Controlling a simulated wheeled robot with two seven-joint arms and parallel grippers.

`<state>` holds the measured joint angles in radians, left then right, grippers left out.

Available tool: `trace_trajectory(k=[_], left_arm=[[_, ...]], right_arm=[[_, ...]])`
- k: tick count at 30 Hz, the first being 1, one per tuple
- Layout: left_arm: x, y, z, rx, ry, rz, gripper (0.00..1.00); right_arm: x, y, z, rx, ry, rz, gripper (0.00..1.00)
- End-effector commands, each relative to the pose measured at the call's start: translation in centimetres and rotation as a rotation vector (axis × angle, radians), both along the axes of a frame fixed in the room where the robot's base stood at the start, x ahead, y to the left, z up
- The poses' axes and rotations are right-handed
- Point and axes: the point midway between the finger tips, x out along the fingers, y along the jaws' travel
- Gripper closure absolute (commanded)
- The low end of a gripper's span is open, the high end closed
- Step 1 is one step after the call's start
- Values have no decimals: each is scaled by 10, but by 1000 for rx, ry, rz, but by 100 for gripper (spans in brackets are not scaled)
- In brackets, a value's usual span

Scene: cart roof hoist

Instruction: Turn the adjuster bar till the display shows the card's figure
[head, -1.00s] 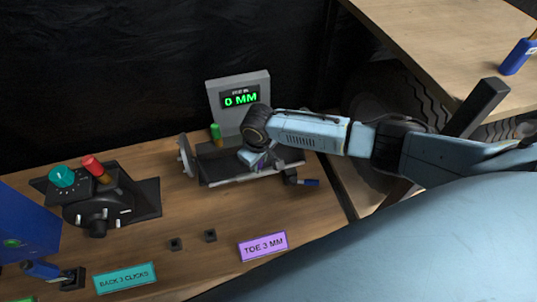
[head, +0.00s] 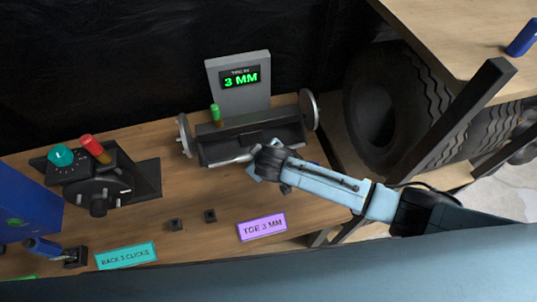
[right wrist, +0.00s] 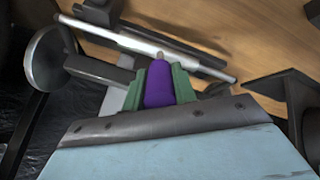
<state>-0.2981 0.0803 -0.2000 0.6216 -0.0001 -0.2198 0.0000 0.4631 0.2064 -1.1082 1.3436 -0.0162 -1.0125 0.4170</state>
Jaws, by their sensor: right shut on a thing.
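The display (head: 240,78) on the grey upright plate reads 3 MM in green. The purple card (head: 262,227) on the bench reads TOE 3 MM. A silver rod (head: 232,160) lies along the front of the dark gauge fixture; it also crosses the right wrist view (right wrist: 140,38). My right gripper (right wrist: 158,85) is shut on a purple grip (right wrist: 158,83), which I take to be the adjuster bar's handle. The grip meets the silver rod at its tip. In the head view my right wrist hides the grip. My left gripper is not in view.
Round discs stand at both ends of the fixture (head: 250,140), with a green knob (head: 215,113) on top. A teal card (head: 126,256), two small black blocks and a dark device with teal and red knobs (head: 62,155) are on the bench. A tyre (head: 385,110) stands at right.

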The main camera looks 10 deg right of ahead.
Motion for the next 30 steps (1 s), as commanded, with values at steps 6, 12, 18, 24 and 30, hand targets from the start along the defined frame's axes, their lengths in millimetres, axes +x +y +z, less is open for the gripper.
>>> trace_trajectory(k=[6, 12, 18, 24, 30], left_arm=[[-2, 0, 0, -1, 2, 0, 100], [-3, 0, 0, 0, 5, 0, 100], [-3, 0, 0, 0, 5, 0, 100], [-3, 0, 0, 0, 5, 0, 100], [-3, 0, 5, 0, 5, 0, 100]], right_arm=[[0, 1, 1, 2, -3, 5, 100], [0, 1, 0, 2, -3, 3, 61], [0, 0, 0, 1, -2, 1, 51], [-1, -1, 2, 0, -1, 1, 51], [-13, -2, 18, 3, -2, 3, 51]])
